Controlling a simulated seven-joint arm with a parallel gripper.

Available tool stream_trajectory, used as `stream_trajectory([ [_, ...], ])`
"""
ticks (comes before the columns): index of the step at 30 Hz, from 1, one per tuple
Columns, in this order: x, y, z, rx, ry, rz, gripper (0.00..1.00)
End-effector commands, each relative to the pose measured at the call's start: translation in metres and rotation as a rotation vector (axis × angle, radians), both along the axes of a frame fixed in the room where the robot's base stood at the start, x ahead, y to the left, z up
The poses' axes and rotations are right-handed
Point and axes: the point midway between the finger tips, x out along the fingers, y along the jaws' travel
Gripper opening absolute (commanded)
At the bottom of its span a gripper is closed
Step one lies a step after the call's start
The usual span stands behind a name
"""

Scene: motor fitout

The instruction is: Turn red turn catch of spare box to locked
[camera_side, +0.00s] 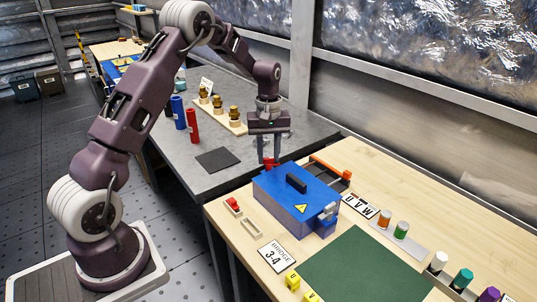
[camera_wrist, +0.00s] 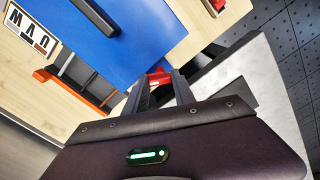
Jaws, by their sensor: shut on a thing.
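The spare box is a blue box (camera_side: 298,199) with a black handle and a yellow warning triangle, standing on the light wooden table. Its blue lid also fills the top of the wrist view (camera_wrist: 110,45). The red turn catch (camera_side: 270,163) is at the box's far edge in the side view. In the wrist view the red catch (camera_wrist: 158,77) shows between my fingertips. My gripper (camera_side: 270,157) points down at that edge, its fingers shut on the catch (camera_wrist: 158,88). The fingers hide part of the catch, so its exact angle is hard to tell.
An orange-edged tray (camera_side: 330,168) lies behind the box. A "UVW" plate (camera_side: 360,206), a "BRIDGE 3-4" plate (camera_side: 276,257) and a green mat (camera_side: 365,265) are close by. Red (camera_side: 192,125) and blue (camera_side: 178,111) cylinders stand on the grey table (camera_side: 225,185).

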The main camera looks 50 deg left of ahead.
Motion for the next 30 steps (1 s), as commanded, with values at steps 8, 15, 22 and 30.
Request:
stream_trajectory([
  [8,0.0004,0.0,0.001,-0.001,-0.002,-0.261,0.0],
  [15,0.0006,-0.0001,0.0012,0.0,-0.002,-0.489,0.0],
  [22,0.0008,0.0,0.0014,0.0,-0.003,-0.698,0.0],
  [30,0.0008,0.0001,0.0015,0.001,-0.003,-0.895,0.0],
])
